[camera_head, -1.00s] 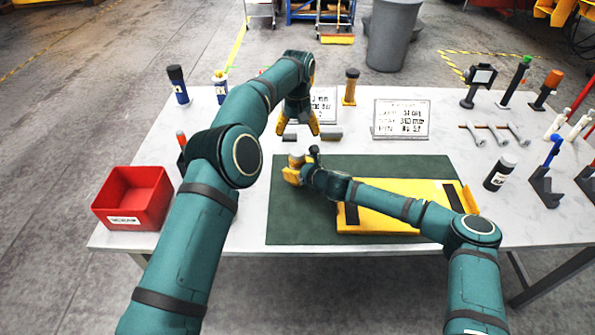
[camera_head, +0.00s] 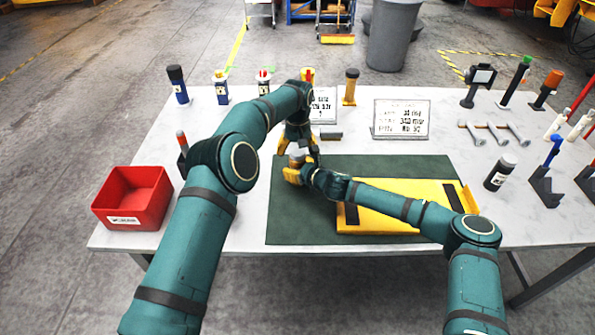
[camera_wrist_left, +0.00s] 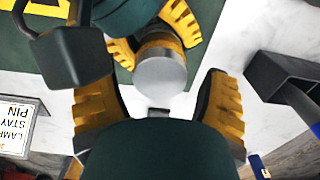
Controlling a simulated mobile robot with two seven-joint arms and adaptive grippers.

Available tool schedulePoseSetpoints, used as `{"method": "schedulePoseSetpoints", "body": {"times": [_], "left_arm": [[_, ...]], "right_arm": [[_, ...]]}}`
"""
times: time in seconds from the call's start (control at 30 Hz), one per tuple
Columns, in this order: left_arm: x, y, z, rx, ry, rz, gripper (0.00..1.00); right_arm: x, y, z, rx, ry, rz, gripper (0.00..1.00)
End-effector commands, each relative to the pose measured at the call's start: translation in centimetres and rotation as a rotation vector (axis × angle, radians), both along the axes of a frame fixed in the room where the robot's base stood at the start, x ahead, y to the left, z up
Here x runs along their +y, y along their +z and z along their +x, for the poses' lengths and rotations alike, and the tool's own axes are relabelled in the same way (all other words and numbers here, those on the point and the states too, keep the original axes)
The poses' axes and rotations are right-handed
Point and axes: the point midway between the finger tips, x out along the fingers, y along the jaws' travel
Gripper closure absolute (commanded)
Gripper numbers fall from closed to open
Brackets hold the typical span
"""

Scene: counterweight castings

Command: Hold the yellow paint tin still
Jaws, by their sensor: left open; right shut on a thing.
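The paint tin (camera_head: 297,154), with a pale grey lid and a yellow band, stands at the left part of the dark green mat (camera_head: 280,225). My right gripper (camera_head: 296,170) is shut around its side. In the left wrist view the tin's round lid (camera_wrist_left: 160,76) faces the camera, with the right gripper's yellow fingers on both sides of its body. My left gripper (camera_head: 299,144) is open at the tin from the far side. In the left wrist view its two spread fingers (camera_wrist_left: 162,108) are short of the lid, with nothing between them. Arm links partly hide the tin in the head view.
A yellow plate (camera_head: 385,190) with dark strips lies on the mat to the right. A red bin (camera_head: 133,197) is at the left edge. A label card (camera_head: 401,118), a grey bar (camera_head: 331,135) and a dark bottle (camera_head: 499,173) stand around the mat. The mat's front is clear.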

Motion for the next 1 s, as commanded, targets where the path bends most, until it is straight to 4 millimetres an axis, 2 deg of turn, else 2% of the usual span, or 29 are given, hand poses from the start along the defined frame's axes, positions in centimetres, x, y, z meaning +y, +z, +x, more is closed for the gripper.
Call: {"method": "schedulePoseSetpoints", "body": {"times": [0.33,0.53,0.6,0.63,0.7,1.0], "left_arm": [[0.00,-0.26,0.01,-0.001,0.000,0.000,0.22],[0.00,-0.23,0.01,-0.001,0.000,0.000,0.93],[0.00,-0.22,0.02,-0.001,0.000,0.000,0.96],[0.00,-0.22,0.02,-0.001,0.000,0.000,0.47],[0.00,-0.22,0.02,-0.001,0.000,0.000,0.24],[0.00,-0.17,0.02,-0.001,0.000,0.000,0.24]], "right_arm": [[0.01,0.08,0.02,-0.001,0.000,0.001,1.00],[0.01,0.07,0.01,-0.001,0.000,0.001,1.00],[0.00,0.07,0.02,-0.001,0.000,0.001,1.00],[0.00,0.07,0.02,-0.001,0.000,0.001,1.00],[0.00,0.07,0.02,-0.001,0.000,0.001,1.00],[0.01,0.07,0.01,-0.001,0.000,0.001,1.00]]}}
